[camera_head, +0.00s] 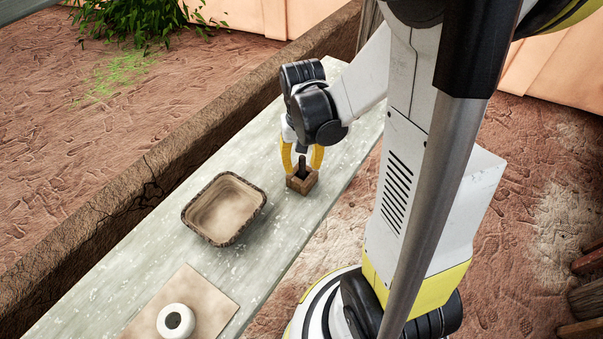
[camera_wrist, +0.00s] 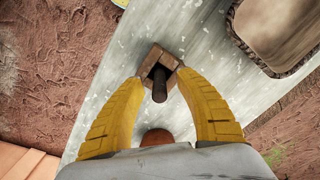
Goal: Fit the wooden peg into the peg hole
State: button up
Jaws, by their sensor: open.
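A small brown wooden block with a square dark hole (camera_head: 301,183) stands on the grey plank table. A dark peg (camera_head: 302,162) stands upright in the block's opening, its upper end above the rim. How deep it sits I cannot tell. The wrist view also shows the block (camera_wrist: 152,57) and the dark peg (camera_wrist: 159,84). My gripper (camera_head: 301,168) has its yellow fingers spread on both sides of the peg, just above the block. In the wrist view the fingers (camera_wrist: 158,72) are apart, with visible space between each and the peg.
A brown rimmed tray (camera_head: 223,210) stands on the plank (camera_head: 300,232) left of the block. A tan board (camera_head: 200,300) with a white ring-shaped object (camera_head: 175,321) lies at the near end. A low mud wall (camera_head: 150,180) runs along the plank's left side.

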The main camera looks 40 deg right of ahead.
jog(key=shift+f, duration=0.25)
jog(key=shift+c, duration=0.5)
grip_shut()
jog(key=shift+r, duration=0.1)
